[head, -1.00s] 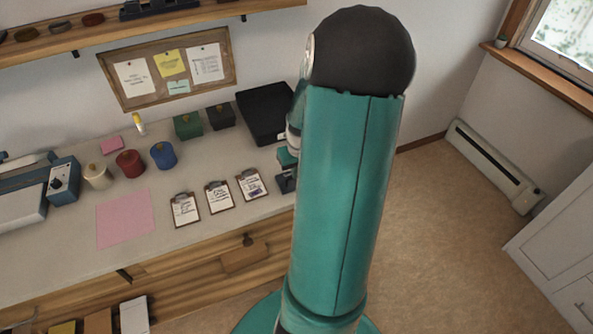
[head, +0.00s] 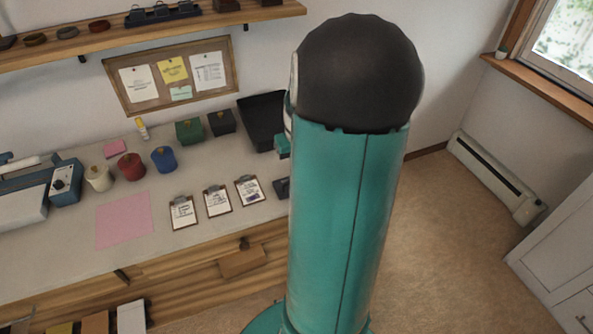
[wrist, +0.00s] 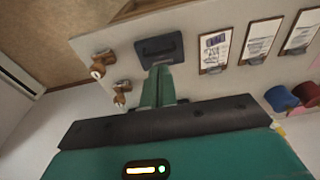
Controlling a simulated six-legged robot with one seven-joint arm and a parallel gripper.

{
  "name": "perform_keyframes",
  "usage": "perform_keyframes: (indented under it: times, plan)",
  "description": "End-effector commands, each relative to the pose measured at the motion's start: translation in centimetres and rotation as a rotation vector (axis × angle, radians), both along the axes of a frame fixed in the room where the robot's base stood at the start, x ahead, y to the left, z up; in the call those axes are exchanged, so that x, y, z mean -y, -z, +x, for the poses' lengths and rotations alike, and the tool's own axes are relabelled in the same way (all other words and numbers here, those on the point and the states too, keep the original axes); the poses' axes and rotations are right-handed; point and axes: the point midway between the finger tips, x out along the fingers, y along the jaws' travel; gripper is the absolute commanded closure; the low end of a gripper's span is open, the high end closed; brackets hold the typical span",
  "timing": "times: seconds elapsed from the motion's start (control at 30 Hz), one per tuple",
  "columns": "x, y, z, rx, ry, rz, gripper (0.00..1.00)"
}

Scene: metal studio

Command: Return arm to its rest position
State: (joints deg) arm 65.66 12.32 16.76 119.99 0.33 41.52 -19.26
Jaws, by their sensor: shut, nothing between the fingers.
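My gripper (wrist: 160,72) shows in the wrist view as two teal fingers held together with nothing between them. Past its tips, a dark block-like object (wrist: 160,48) lies on the worktop; I cannot tell from this view whether they touch. In the head view my teal arm, with its round black joint on top, stands upright and hides the gripper and the right end of the worktop. A small teal part of my arm shows at its left edge.
The worktop (head: 60,222) holds three clipboards, a pink sheet (head: 123,219), a white, a red and a blue pot, green and black boxes and a black tray (head: 262,122). Two brown items (wrist: 102,62) stand near its edge in the wrist view. The floor (head: 440,230) at right is open.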

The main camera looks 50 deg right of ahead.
Motion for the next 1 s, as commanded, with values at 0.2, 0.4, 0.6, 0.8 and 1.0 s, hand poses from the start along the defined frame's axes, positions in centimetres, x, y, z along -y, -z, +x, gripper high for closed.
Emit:
perform_keyframes:
  times: [0.2, 0.4, 0.6, 0.8, 1.0]
  plan:
    - [-0.3, -4.4, -0.5, 0.003, 0.000, -0.004, 1.00]
    - [-0.5, -6.2, -0.8, 0.000, 0.001, -0.001, 1.00]
    - [-0.5, -6.3, -0.9, 0.000, 0.001, 0.000, 1.00]
    - [-1.4, -6.8, -0.6, 0.002, -0.013, -0.009, 1.00]
    - [-7.5, -9.7, 1.6, 0.022, -0.101, -0.066, 1.00]
